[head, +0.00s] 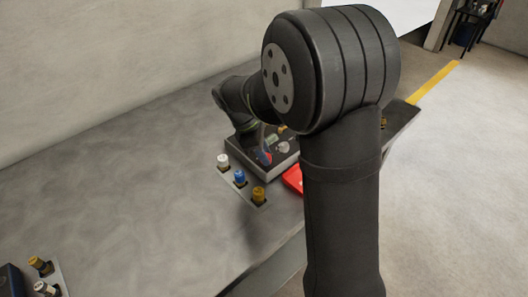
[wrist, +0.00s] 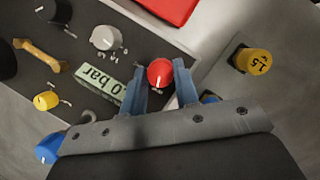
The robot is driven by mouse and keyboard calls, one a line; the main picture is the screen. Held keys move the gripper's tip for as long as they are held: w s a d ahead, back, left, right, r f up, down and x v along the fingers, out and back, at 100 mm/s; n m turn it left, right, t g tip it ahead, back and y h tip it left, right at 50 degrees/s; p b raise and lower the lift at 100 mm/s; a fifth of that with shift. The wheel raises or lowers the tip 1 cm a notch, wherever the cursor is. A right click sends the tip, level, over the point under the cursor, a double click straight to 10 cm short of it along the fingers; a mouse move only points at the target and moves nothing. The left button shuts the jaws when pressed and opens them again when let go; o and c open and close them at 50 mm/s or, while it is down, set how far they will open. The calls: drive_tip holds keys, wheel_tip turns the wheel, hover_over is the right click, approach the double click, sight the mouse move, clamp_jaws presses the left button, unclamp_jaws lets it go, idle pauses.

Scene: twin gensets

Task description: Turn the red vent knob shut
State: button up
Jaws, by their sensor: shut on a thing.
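The red knob (wrist: 160,72) stands on a dark panel (wrist: 110,25) in the wrist view. It has a small pale pointer mark on its face. My gripper (wrist: 160,82) has one blue-grey finger on each side of the knob and is shut on it. A display (wrist: 98,81) reading "0 bar", partly cut off by a finger, sits just left of the gripper. In the head view my arm covers much of the panel (head: 240,155), and the knob is too small there to make out clearly.
A grey knob (wrist: 104,38), a tan lever (wrist: 40,55) and a yellow knob (wrist: 46,101) are near on the panel. White (head: 222,160), blue (head: 239,177) and amber (head: 259,194) caps stand beside it. A red object (head: 292,179) lies close by.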

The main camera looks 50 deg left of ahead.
drive_tip(key=m+g, duration=0.1)
drive_tip(key=m, duration=0.3)
drive_tip(key=shift+w+a+h, duration=0.1)
drive_tip(key=shift+h, duration=0.2)
drive_tip(key=m+g, duration=0.2)
drive_tip(key=m, duration=0.2)
drive_tip(key=shift+w+m, duration=0.15)
drive_tip(key=shift+m, duration=0.25)
drive_tip(key=m+g, duration=0.2)
drive_tip(key=m, duration=0.2)
drive_tip(key=shift+w, duration=0.1)
drive_tip(key=shift+w+m+g+y, duration=0.1)
drive_tip(key=shift+m+g+y, duration=0.2)
drive_tip(key=shift+m, duration=0.95)
drive_tip(key=shift+m+g+y, duration=0.1)
drive_tip(key=shift+m+g, duration=0.3)
drive_tip(key=shift+m, duration=0.85)
drive_tip(key=o, duration=1)
drive_tip(key=shift+r, duration=0.1)
drive_tip(key=v, duration=1.7)
drive_tip(key=shift+r, duration=0.15)
